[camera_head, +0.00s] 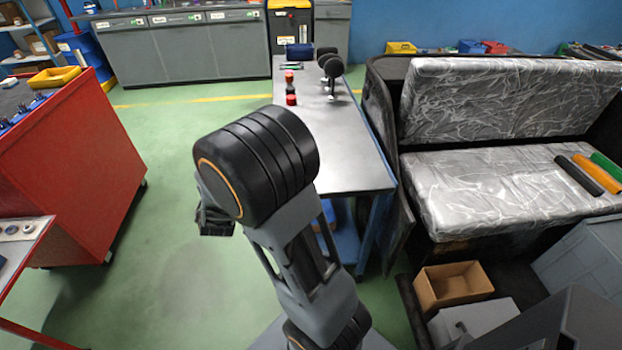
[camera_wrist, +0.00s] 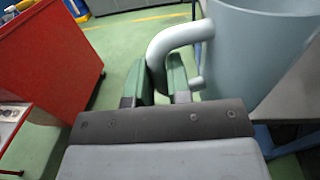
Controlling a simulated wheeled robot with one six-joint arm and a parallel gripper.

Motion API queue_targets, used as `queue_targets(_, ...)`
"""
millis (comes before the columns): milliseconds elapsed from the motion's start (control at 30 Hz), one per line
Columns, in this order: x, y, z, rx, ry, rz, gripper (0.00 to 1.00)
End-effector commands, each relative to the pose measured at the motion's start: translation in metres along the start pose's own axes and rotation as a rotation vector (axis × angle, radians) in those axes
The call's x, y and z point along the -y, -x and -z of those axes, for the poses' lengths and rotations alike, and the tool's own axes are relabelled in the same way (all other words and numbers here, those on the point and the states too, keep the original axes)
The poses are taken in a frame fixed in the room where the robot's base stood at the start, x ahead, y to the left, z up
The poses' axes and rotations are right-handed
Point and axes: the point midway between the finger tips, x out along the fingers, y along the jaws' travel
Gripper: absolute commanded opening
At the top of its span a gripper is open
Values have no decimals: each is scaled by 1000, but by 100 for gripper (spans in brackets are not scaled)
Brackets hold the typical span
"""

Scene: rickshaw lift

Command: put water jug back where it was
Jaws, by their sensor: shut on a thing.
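The water jug (camera_wrist: 255,55) is a light grey-blue round vessel at the upper right of the wrist view, with a thick pale handle (camera_wrist: 172,38) on its left side. My gripper (camera_wrist: 165,85) has green fingers on either side of the handle's lower part and is shut on it. Only part of the jug is in the frame; its base is hidden. In the head view my arm hides the jug and the fingers. The grey worktable (camera_head: 350,160) stands beyond my arm; a table edge shows behind the jug in the wrist view.
Red and dark small items (camera_head: 291,88) and black knobbed pieces (camera_head: 331,68) stand at the table's far end. A red cabinet (camera_head: 75,160) is at left. A plastic-wrapped seat (camera_head: 510,185) and a cardboard box (camera_head: 453,287) are at right. The table's near part looks clear.

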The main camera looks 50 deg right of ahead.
Motion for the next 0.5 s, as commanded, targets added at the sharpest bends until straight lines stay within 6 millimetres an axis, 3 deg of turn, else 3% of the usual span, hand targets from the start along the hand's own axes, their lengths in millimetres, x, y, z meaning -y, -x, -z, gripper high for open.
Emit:
queue_targets(33,19,-10,8,7,-7,70,0)
queue_targets(200,85,-29,3,5,-7,304,0)
queue_targets(400,152,-32,-4,1,-3,514,0)
queue_targets(500,176,-30,-6,-2,-1,583,0)
